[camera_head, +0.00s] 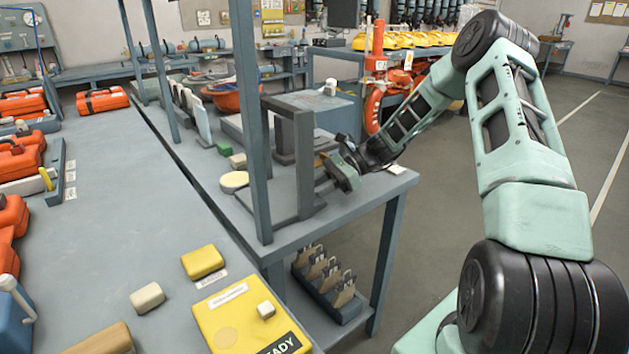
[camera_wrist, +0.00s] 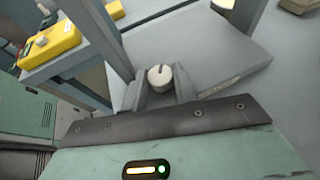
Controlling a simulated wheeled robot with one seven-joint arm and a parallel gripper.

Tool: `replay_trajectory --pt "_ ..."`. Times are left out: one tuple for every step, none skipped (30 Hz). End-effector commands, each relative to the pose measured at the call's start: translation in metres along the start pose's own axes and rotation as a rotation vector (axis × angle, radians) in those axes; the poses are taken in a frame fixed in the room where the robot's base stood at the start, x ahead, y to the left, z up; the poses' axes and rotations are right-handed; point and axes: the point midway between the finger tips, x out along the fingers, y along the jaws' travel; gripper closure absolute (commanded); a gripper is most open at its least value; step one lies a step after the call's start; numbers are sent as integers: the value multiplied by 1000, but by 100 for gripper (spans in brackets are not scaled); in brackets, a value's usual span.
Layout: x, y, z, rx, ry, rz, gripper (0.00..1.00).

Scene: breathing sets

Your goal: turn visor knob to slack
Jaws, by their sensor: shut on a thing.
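The visor knob (camera_wrist: 160,78) is a small round cream knob with a dark pointer line on its face, seen in the wrist view. My gripper (camera_wrist: 161,74) has its two grey fingers on either side of the knob, closed on it. In the head view my gripper (camera_head: 323,178) reaches in from the right at the dark grey upright frame (camera_head: 304,165) on the blue-grey bench. The knob is hidden there behind the gripper and frame. Any slack marking is too small to read or out of sight.
A bench post (camera_head: 252,120) stands left of the frame. A cream disc (camera_head: 234,181) and a green block (camera_head: 238,160) lie close by on the bench. A yellow box (camera_head: 245,318) sits on the nearer table. Open floor (camera_head: 420,250) lies right of the bench.

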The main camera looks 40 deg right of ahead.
Motion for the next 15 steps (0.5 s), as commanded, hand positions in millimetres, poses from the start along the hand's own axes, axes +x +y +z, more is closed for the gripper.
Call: replay_trajectory --pt "-1 -2 4 -14 -1 32 95" --pt "-1 -2 4 -22 0 50 95" --pt "-1 -2 3 -32 0 75 95" --pt "-1 -3 3 -39 0 93 95" --pt "-1 -3 3 -47 0 111 95" --pt "-1 -3 3 -56 0 132 95" --pt "-1 -4 2 -62 0 148 95" --pt "0 -4 2 -67 0 162 95" --pt "-1 -4 2 -75 0 181 95" --pt "-1 -4 2 -80 0 192 95" --pt "-1 -5 2 -85 0 203 95" --pt "0 -5 2 -90 0 218 95" --pt "0 -5 1 -94 0 227 95" --pt "0 -5 1 -97 -1 235 95" --pt "0 -5 2 -101 -1 243 95"
